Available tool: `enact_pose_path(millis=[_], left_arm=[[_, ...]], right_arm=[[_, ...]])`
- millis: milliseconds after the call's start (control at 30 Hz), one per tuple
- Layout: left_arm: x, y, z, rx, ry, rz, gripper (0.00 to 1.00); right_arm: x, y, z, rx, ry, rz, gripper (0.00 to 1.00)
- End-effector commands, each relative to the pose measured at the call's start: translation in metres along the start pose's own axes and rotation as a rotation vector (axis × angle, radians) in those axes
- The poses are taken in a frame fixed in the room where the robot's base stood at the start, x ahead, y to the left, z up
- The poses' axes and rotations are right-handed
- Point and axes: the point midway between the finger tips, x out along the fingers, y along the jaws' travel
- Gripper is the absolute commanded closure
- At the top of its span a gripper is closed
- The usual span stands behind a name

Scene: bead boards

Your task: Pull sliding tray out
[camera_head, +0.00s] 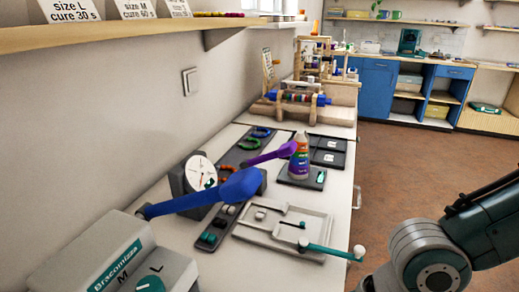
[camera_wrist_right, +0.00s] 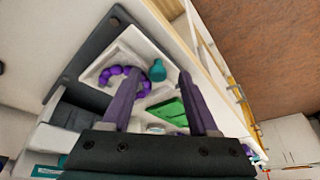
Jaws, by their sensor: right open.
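In the right wrist view, a white tray (camera_wrist_right: 106,61) with a rounded recess sits against a dark plate (camera_wrist_right: 92,48). It holds a purple beaded bracelet (camera_wrist_right: 111,84); a teal knob (camera_wrist_right: 157,70) stands at its edge. I cannot tell whether this is the sliding tray. My right gripper (camera_wrist_right: 160,78) is open, its fingers spread above this area; I see nothing held between them. In the head view, a pale grey tray (camera_head: 266,238) with a teal handle bar (camera_head: 330,250) lies on the bench. My left gripper is not in view.
In the head view, a grey machine (camera_head: 120,258) with a blue lever (camera_head: 205,193) stands at the near left. A dial gauge (camera_head: 200,172), a dark strip tray (camera_head: 243,153) and a bottle (camera_head: 299,160) are nearby. In the wrist view, a green piece (camera_wrist_right: 170,112) lies between the fingers.

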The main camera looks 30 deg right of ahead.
Motion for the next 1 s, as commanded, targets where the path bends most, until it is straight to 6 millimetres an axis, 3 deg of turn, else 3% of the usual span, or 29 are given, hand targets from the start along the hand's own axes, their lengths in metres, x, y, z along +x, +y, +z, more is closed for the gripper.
enact_pose_path(millis=[300,500,1000], left_arm=[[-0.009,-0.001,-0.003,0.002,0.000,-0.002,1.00],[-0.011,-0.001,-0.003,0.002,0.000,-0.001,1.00],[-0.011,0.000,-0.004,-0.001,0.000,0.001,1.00]], right_arm=[[-0.062,0.001,0.000,0.000,-0.002,0.003,0.40],[-0.089,0.000,0.000,0.000,-0.001,0.001,0.40],[-0.095,0.000,0.000,0.000,0.000,0.000,0.40]])
